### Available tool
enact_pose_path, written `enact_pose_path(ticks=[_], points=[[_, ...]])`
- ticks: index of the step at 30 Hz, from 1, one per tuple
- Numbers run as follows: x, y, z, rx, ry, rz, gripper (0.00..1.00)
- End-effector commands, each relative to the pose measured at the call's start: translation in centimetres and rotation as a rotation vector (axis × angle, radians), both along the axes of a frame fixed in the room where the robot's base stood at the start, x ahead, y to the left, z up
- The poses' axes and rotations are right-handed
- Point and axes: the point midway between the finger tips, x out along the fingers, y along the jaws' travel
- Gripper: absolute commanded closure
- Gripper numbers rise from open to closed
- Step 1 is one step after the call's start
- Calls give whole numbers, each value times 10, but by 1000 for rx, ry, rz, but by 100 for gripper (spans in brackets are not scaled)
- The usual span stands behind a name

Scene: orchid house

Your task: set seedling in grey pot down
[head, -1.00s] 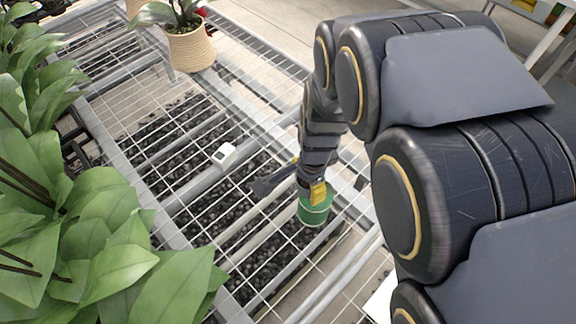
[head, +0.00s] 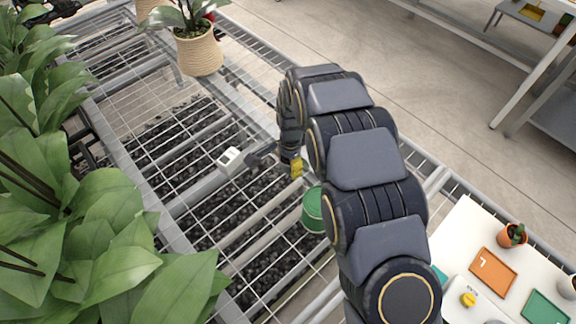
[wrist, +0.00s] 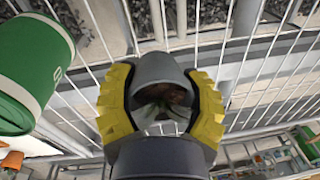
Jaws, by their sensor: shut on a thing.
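My gripper (wrist: 160,112) has yellow finger pads closed on both sides of a small grey pot (wrist: 160,66) in the wrist view. Dark soil and pale green leaves of the seedling (wrist: 166,112) show in the pot's mouth. In the head view my gripper (head: 293,165) is over the wire mesh bench (head: 205,205). My arm hides much of the gripper there, and I cannot make out the grey pot clearly. In the wrist view the mesh lies behind the pot; whether the pot touches it I cannot tell.
A green container (head: 313,210) stands close to my gripper, also in the wrist view (wrist: 32,70). A small white device (head: 228,157) is left of it. Large leafy plants line the left. A woven-look pot (head: 199,55) stands behind. A white table (head: 455,245) with coloured trays is right.

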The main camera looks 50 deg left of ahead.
Motion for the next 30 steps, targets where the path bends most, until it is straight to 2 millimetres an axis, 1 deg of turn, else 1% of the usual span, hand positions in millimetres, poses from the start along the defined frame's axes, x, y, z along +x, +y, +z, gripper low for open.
enact_pose_path(ticks=[2,8,12,15,22,25,26,27,28,30], points=[[3,5,-5,4,-2,1,79],[6,10,-13,0,0,0,79],[6,9,-33,0,0,0,79],[5,10,-43,1,0,0,79],[6,10,-43,3,-2,0,79],[6,10,-46,2,-1,0,79],[6,10,-46,2,-1,0,38],[6,10,-46,2,-1,0,21],[6,10,-46,2,-1,0,10],[6,10,-45,2,-1,0,10]])
